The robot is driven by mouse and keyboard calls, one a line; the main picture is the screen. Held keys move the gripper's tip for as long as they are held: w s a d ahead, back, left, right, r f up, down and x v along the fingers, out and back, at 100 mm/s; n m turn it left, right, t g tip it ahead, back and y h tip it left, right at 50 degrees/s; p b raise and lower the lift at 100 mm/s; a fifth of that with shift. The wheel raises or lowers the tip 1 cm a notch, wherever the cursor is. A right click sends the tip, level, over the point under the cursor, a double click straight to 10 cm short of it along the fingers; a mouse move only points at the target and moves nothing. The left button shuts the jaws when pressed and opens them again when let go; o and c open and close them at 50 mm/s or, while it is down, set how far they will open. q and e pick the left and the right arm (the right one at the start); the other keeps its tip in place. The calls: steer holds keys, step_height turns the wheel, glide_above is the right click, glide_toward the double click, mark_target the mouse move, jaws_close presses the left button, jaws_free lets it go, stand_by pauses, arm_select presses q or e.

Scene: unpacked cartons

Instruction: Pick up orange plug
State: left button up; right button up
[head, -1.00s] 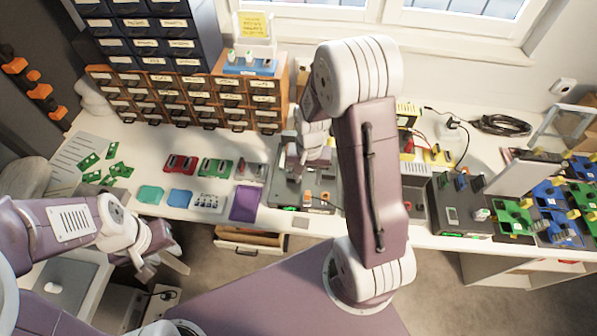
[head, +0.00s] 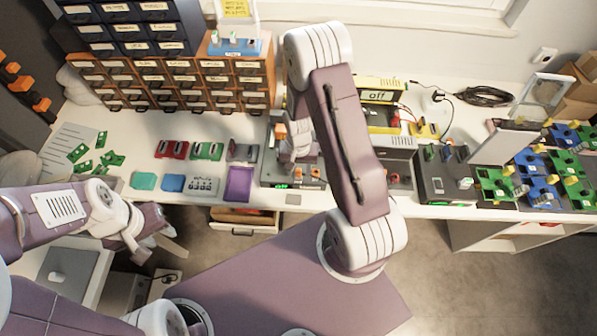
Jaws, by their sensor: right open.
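A small orange piece (head: 281,131) shows just left of my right wrist, over the dark device on the bench; whether it is the plug is hard to tell. Another small orange piece (head: 315,172) is at the front of that device, right of my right gripper. My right gripper (head: 290,165) points down over the dark device (head: 272,174). It is open, but its fingertips are small and partly hidden by my own wrist and arm. My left gripper (head: 160,254) is open and empty, hanging in front of the bench edge at lower left, away from the orange pieces.
Orange drawer units (head: 185,85) stand behind. A purple tray (head: 238,184) lies left of the device. Green and blue fixtures (head: 540,165) fill the far right. An open drawer (head: 243,221) juts out below.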

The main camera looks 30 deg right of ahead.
steer(key=shift+f, duration=0.25)
steer(key=shift+r, duration=0.1)
jaws_close()
stand_by(1.2)
